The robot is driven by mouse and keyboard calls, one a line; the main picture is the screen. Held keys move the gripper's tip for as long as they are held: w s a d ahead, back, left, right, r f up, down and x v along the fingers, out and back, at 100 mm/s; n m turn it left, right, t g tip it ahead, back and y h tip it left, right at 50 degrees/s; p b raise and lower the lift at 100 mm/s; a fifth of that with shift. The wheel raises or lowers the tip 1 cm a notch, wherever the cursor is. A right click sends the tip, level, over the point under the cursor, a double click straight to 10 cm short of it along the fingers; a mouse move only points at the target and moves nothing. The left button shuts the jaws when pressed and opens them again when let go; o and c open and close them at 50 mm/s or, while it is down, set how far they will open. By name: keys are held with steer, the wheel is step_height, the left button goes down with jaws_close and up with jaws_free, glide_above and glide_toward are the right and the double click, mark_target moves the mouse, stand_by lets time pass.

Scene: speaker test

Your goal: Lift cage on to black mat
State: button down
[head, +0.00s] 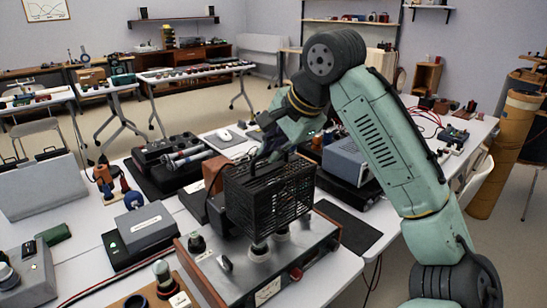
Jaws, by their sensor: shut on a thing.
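The cage (270,195) is a black slotted box with a handle on top. My gripper (270,154) comes down from above and is shut on the cage at its top; the fingertips are partly hidden. The cage hangs roughly level above an amplifier (225,276) with a metal top and wooden sides, and knobs or tubes show just below its lower edge. A flat black mat (350,229) lies on the white table to the right of the amplifier. The cage hides part of the area behind it.
A blue-grey instrument (347,160) stands behind the mat, under my arm. A grey box on a black base (147,228) is left of the amplifier. The mat looks bare.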

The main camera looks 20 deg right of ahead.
steer(key=shift+r+p, duration=1.55)
steer(key=shift+r, duration=0.25)
steer(key=shift+f, duration=0.1)
